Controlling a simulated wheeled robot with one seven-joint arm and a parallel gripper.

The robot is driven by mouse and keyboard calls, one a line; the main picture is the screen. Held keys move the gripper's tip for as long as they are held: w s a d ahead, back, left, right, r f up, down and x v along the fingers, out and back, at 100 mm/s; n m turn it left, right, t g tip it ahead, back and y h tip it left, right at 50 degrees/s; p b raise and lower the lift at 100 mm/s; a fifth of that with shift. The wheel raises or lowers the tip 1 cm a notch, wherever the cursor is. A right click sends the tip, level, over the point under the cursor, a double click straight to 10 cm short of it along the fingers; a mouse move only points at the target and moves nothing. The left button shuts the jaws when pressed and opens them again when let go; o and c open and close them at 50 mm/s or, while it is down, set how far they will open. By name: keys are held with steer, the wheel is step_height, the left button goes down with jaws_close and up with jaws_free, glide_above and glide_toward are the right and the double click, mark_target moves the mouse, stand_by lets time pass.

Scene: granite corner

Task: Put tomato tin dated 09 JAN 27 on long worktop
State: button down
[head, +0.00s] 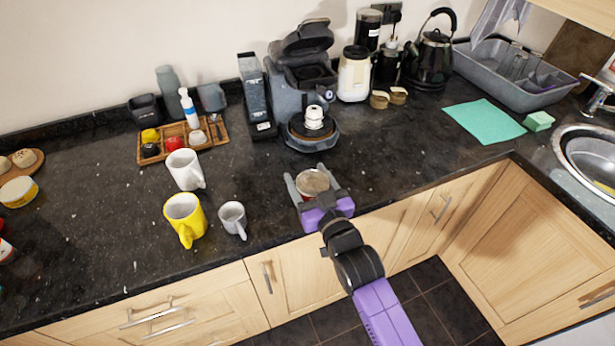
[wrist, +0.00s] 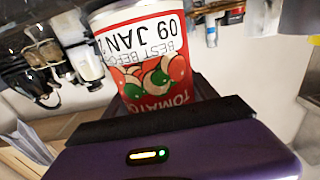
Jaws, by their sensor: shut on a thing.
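The tomato tin (head: 313,181) is between the fingers of my gripper (head: 308,177), which is shut on it, over the front part of the long dark worktop (head: 105,225). In the wrist view the tin (wrist: 150,60) shows a red and white label, upside down, with tomatoes, "TOMATO", "BEST BEFORE" and "09 JAN 2"; the end of the date is cut off. In the head view I see the tin's round top, and its lower part is hidden. I cannot tell whether it touches the worktop.
A yellow mug (head: 183,218), a white mug (head: 184,168) and a grey cup (head: 232,218) stand to the left. A coffee machine (head: 300,85) stands behind. A green cloth (head: 484,121) and the sink (head: 590,160) are at right. Bare worktop surrounds my gripper.

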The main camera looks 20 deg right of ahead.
steer(key=shift+f, duration=0.15)
steer(key=shift+c, duration=1.3)
jaws_free()
steer(key=shift+s, duration=0.3)
steer(key=s+b, duration=0.2)
steer(key=s, duration=0.9)
steer(key=shift+s, duration=0.2)
